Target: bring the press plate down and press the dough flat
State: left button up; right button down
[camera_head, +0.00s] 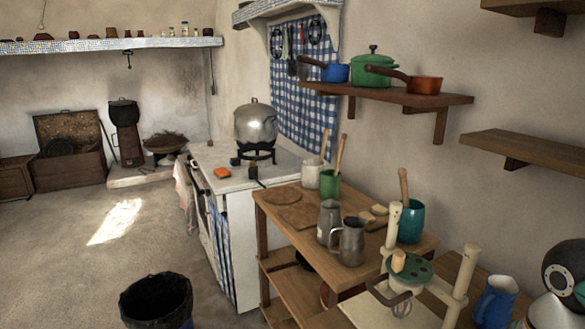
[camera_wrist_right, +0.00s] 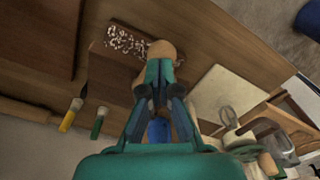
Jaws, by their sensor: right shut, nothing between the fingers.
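The press stands at the lower right of the head view, with two cream posts and a pale base board (camera_head: 365,312). Its press plate (camera_head: 418,272) is a green disc with holes and a wooden knob, held between the posts above the board. I cannot make out the dough; the plate and the lower picture edge hide part of the board. My right gripper (camera_wrist_right: 160,88) shows in its wrist view with teal fingers shut and empty. A tan rounded thing (camera_wrist_right: 162,50) lies just beyond its fingertips; I cannot tell whether they touch. My left gripper is out of view.
A blue jug (camera_head: 495,300) stands right of the press. Metal jugs (camera_head: 349,243) and a teal pot (camera_head: 411,222) stand behind it on the wooden table. A speckled brown board (camera_wrist_right: 125,42) shows in the wrist view. A shelf with pans (camera_head: 390,92) hangs above.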

jog(key=shift+s+a+f+b, duration=0.15)
jog(key=shift+a+f+b, duration=0.15)
jog(key=shift+f+b, duration=0.4)
jog(key=shift+s+a+f+b, duration=0.2)
jog(key=shift+a+f+b, duration=0.15)
jog(key=shift+f, duration=0.5)
jog(key=shift+s+a+f+b, duration=0.15)
jog(key=shift+a+f+b, duration=0.1)
jog(key=shift+f+b, duration=0.45)
dwell(2.2)
jog(key=shift+s+a+f+b, duration=0.1)
jog(key=shift+a+f+b, duration=0.1)
jog(key=shift+f+b, duration=0.55)
jog(key=shift+s+a+f+b, duration=0.1)
jog(key=shift+a+f+b, duration=0.2)
jog(key=shift+f, duration=0.75)
dwell(1.2)
jog(key=shift+s+f, duration=0.15)
jog(key=shift+f, duration=0.05)
dwell(0.4)
